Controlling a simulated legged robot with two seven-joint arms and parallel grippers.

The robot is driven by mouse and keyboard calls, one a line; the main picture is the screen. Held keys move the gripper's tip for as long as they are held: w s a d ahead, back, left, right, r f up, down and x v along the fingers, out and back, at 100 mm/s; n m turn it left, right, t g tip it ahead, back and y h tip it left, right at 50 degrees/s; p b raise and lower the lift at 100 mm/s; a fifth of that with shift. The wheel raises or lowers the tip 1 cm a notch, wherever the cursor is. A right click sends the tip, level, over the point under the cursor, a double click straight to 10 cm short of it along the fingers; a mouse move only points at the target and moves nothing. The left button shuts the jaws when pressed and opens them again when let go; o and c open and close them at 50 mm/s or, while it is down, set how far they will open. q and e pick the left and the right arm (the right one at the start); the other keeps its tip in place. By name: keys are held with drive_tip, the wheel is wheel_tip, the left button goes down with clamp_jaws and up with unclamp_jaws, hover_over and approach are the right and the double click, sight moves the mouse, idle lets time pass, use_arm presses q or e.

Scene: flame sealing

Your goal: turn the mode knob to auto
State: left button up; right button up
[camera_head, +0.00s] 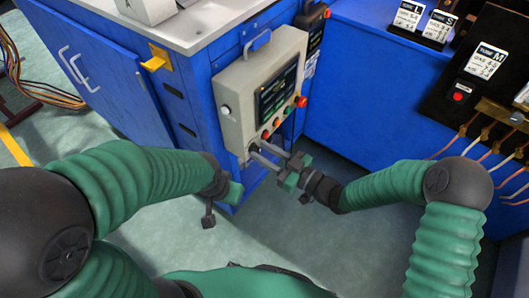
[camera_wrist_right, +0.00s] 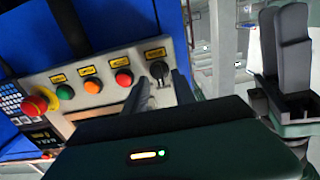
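The mode knob (camera_wrist_right: 158,70) is a black knob at the end of a row of buttons on the beige control panel (camera_head: 236,108). In the right wrist view its small pointer marks cannot be read. My right gripper (camera_head: 252,153) reaches the lower edge of the panel. In the wrist view its two fingers (camera_wrist_right: 160,76) stand apart, one on each side of the knob, with a gap visible between them; whether either touches it is unclear. In the head view the knob is largely hidden by the fingers. My left gripper (camera_head: 222,205) hangs below and left of the panel, away from it.
Red, orange and green buttons (camera_head: 277,123) and a red emergency stop (camera_head: 301,101) sit beside the knob. A dark screen (camera_head: 277,92) is above them. Blue cabinets (camera_head: 360,90) stand behind and to the right, with cables (camera_head: 480,130) at the right. The floor below is clear.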

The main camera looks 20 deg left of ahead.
clamp_jaws()
drive_tip(key=shift+r, duration=0.1)
drive_tip(key=m+p, duration=0.1)
drive_tip(key=m, duration=0.1)
drive_tip(key=m+p, duration=0.4)
drive_tip(key=shift+w+d+r, duration=0.1)
drive_tip(key=shift+w, duration=0.2)
drive_tip(key=shift+w+m+p, duration=0.1)
drive_tip(key=shift+m+p, duration=0.9)
drive_tip(key=shift+m, duration=0.5)
drive_tip(key=shift+f, duration=0.2)
